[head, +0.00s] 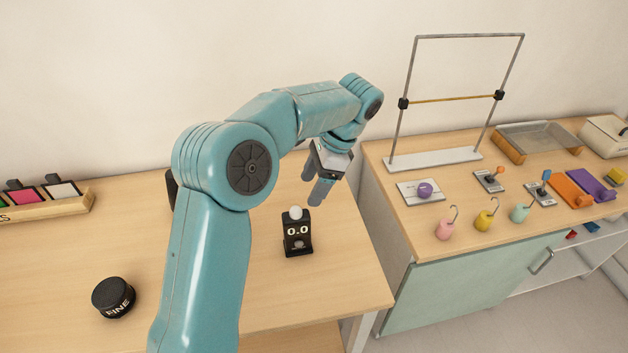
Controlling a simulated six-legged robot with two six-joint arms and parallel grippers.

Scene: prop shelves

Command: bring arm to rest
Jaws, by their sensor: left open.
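My left arm (205,270) is teal and comes up from the bottom of the head view, bending right over the wooden table. My left gripper (317,192) is open and empty, with its grey fingers pointing down. It shows just above and to the right of a small black stand (297,246) reading "0.0". A white ball (295,212) sits on top of that stand. From this view I cannot tell how far the fingertips are from the tabletop. My right gripper is not in view.
A black round puck (114,297) lies on the left table (60,265). A wooden rack with coloured cards (45,205) stands at the left. The right counter (400,180) holds a metal frame (470,36), hooked weights (484,221) and a tray (540,138). A gap separates the tables.

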